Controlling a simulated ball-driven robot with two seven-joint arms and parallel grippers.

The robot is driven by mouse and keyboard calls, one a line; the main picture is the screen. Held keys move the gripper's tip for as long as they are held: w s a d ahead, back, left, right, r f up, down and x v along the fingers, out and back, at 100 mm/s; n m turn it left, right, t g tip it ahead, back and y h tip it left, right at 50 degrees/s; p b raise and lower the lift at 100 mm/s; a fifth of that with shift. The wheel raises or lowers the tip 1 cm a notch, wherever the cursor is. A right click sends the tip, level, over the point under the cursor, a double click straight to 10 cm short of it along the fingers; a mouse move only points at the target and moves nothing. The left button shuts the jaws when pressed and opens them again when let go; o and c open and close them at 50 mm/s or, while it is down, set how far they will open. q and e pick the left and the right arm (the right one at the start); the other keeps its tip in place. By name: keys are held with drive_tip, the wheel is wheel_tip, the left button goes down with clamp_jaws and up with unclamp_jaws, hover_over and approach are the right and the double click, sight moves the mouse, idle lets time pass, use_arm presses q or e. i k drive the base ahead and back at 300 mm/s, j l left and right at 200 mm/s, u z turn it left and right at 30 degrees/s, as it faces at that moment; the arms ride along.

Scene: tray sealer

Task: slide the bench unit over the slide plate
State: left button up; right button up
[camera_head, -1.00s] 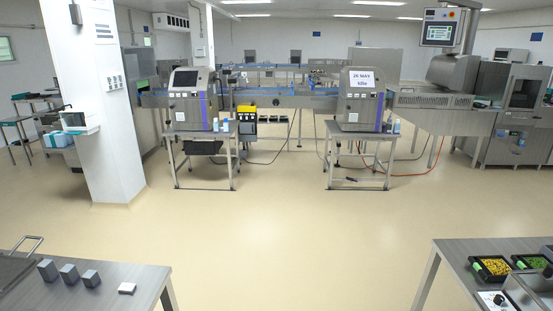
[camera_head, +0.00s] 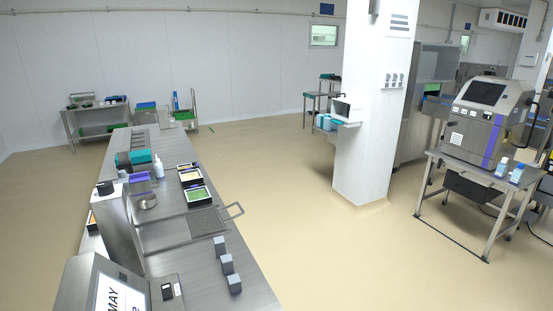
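A long steel bench (camera_head: 255,290) runs away from me on the left. A dark flat plate (camera_head: 207,222) with a bar handle (camera_head: 235,211) at its right edge lies on the bench top; it may be the slide plate. Left of it stands a tall steel unit (camera_head: 120,232), which may be the bench unit. I cannot tell for sure which part is which. The plate's surface looks bare. Neither of my grippers is in view.
Several grey blocks (camera_head: 227,263) stand on the near bench. Food trays (camera_head: 198,195) and a white bottle (camera_head: 159,167) stand farther back. A tilted screen (camera_head: 118,296) is at the near left. Open floor lies between the bench and the white pillar (camera_head: 372,110).

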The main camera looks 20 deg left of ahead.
sight(144, 188)
drive_tip(key=i+l+u, duration=0.15)
drive_tip(key=u, duration=0.25)
drive_tip(key=i+l+u, duration=0.2)
drive_tip(key=u, duration=0.25)
drive_tip(key=i+l+u, duration=0.25)
drive_tip(key=u, duration=0.15)
drive_tip(key=i+l+u, duration=0.1)
drive_tip(key=l+u, duration=0.35)
drive_tip(key=i+l+u, duration=0.1)
drive_tip(key=l+u, duration=0.15)
drive_tip(key=u, duration=0.15)
drive_tip(key=k+u, duration=0.15)
drive_tip(key=k, duration=0.45)
drive_tip(key=k+j+u, duration=0.15)
drive_tip(key=k, duration=0.45)
drive_tip(key=l+u, duration=0.1)
drive_tip(key=u, duration=0.35)
drive_tip(key=i+l+u, duration=0.1)
drive_tip(key=u, duration=0.35)
drive_tip(key=l+u, duration=0.1)
drive_tip(key=u, duration=0.35)
drive_tip(key=l+u, duration=0.15)
drive_tip(key=u, duration=0.3)
drive_tip(key=l, duration=2.85)
drive_tip(key=i+u, duration=0.05)
